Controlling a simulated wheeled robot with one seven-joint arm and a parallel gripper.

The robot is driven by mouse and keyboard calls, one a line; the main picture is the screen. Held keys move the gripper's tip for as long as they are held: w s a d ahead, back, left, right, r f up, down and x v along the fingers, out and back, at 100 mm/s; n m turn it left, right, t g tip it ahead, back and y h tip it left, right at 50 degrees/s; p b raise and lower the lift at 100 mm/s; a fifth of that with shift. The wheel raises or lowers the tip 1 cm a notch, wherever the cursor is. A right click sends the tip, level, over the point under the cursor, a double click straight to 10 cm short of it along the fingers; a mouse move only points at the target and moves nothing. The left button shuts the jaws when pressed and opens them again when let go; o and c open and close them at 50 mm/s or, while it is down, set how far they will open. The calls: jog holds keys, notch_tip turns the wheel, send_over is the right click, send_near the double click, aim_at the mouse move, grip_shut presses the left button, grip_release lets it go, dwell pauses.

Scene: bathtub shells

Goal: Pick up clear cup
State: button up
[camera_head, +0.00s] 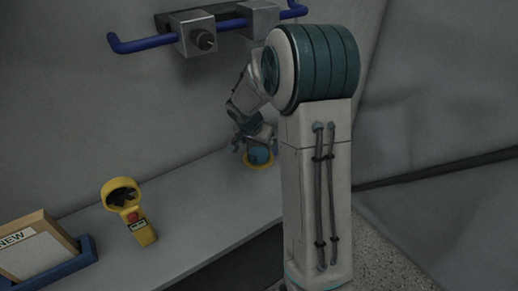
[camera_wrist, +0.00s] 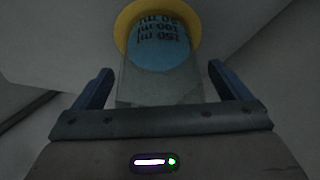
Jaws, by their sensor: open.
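The clear cup (camera_wrist: 158,52) has a yellow ring, dark ml markings and a blue part that looks like liquid. In the head view the cup (camera_head: 259,157) stands on the grey ledge near the wall, partly hidden by my arm. My gripper (camera_wrist: 160,68) is open, with one blue finger on each side of the cup in the wrist view. Its fingers appear apart from the cup. In the head view my gripper (camera_head: 252,134) is just above and around the cup's upper part; contact cannot be told.
A yellow handheld device (camera_head: 139,226) lies on the ledge (camera_head: 200,208) to the left. A blue holder (camera_head: 84,262) with a framed "NEW" sign (camera_head: 38,252) is at the far left. A blue rail (camera_head: 150,44) with metal blocks is on the wall above. The ledge's middle is clear.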

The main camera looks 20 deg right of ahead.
jog(key=shift+c, duration=0.4)
jog(key=c, duration=1)
